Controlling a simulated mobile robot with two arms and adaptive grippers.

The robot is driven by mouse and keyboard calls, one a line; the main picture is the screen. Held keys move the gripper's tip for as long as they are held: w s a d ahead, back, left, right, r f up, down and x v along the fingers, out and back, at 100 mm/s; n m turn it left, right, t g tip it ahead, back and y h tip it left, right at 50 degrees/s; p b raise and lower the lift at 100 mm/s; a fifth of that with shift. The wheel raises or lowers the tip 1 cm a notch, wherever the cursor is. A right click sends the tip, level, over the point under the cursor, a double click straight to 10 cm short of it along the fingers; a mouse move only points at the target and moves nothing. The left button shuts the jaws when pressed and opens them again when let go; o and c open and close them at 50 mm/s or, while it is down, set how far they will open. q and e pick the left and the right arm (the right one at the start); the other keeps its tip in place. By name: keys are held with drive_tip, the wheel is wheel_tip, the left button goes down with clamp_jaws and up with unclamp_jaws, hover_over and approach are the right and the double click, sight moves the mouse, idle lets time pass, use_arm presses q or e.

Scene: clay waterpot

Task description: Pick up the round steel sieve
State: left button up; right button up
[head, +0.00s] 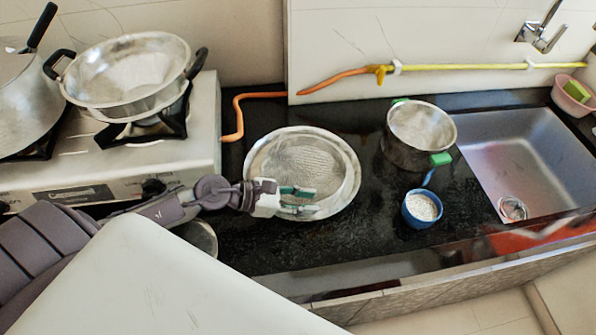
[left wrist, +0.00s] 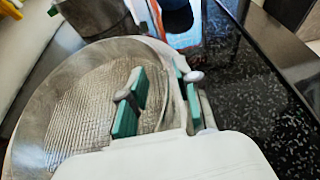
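The round steel sieve (head: 300,160) lies on the black counter between the stove and the steel pot, its mesh facing up. It fills the left part of the left wrist view (left wrist: 80,110). My left gripper (head: 314,201) is at the sieve's near side, with its fingers apart. In the left wrist view, the left gripper (left wrist: 160,88) has one green-padded finger over the inside of the sieve and the other near or beyond its outer edge. The rim shows between them. I cannot tell whether either finger touches it. My right gripper is not in view.
A steel pot (head: 408,155) and a blue cup of white grains (head: 422,208) stand right of the sieve, before the sink (head: 520,150). A two-handled pan (head: 130,75) is on the stove (head: 195,150) at left. An orange hose (head: 238,115) runs behind.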

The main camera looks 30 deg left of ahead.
use_arm(q)
clamp_jaws()
drive_tip(key=shift+r, duration=0.15)
